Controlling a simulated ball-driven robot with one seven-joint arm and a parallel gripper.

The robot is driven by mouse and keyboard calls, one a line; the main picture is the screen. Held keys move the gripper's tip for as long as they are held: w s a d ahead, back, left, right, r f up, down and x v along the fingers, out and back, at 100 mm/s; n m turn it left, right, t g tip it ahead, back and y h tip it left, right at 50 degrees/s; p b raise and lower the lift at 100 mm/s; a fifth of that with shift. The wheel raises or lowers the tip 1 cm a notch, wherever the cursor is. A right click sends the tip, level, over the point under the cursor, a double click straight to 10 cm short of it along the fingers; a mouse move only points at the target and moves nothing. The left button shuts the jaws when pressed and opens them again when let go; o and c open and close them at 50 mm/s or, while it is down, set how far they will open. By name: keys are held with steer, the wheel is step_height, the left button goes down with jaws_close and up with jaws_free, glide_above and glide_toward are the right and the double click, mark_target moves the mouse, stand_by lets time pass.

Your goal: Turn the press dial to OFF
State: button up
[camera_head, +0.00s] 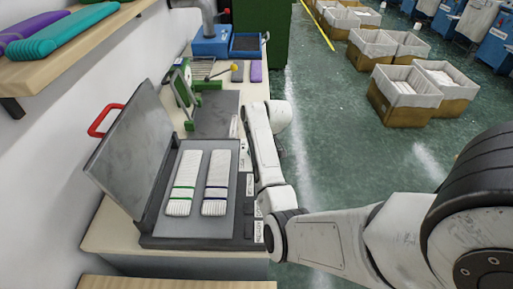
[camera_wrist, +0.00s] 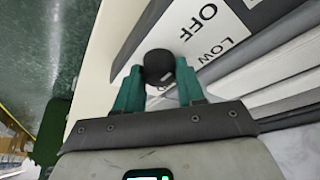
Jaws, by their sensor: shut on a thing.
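The press (camera_head: 150,240) stands open on the bench, its grey lid (camera_head: 130,150) with a red handle (camera_head: 104,120) tilted back to the left. The press dial (camera_wrist: 158,66), a dark round knob, shows in the wrist view between the two teal fingers of my gripper (camera_wrist: 160,82). The fingers are shut on it, one on each side. A white label (camera_wrist: 205,25) beside the dial reads OFF and LOW, with OFF farther up. No pointer mark on the dial is visible, so its setting cannot be told. In the head view my arm hides the dial and gripper.
Two white knitted pieces (camera_head: 184,180) (camera_head: 217,180) lie on the press bed. Behind the press are a green scale (camera_head: 184,85) and a blue machine (camera_head: 211,45). A shelf (camera_head: 90,40) with folded knits hangs upper left. Boxes (camera_head: 405,92) stand on the green floor.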

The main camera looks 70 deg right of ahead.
steer(key=o, duration=1)
steer(key=shift+r, duration=0.1)
steer(key=b+v, duration=0.1)
steer(key=v, duration=0.9)
steer(key=shift+s+r, duration=0.2)
steer(key=shift+r, duration=0.05)
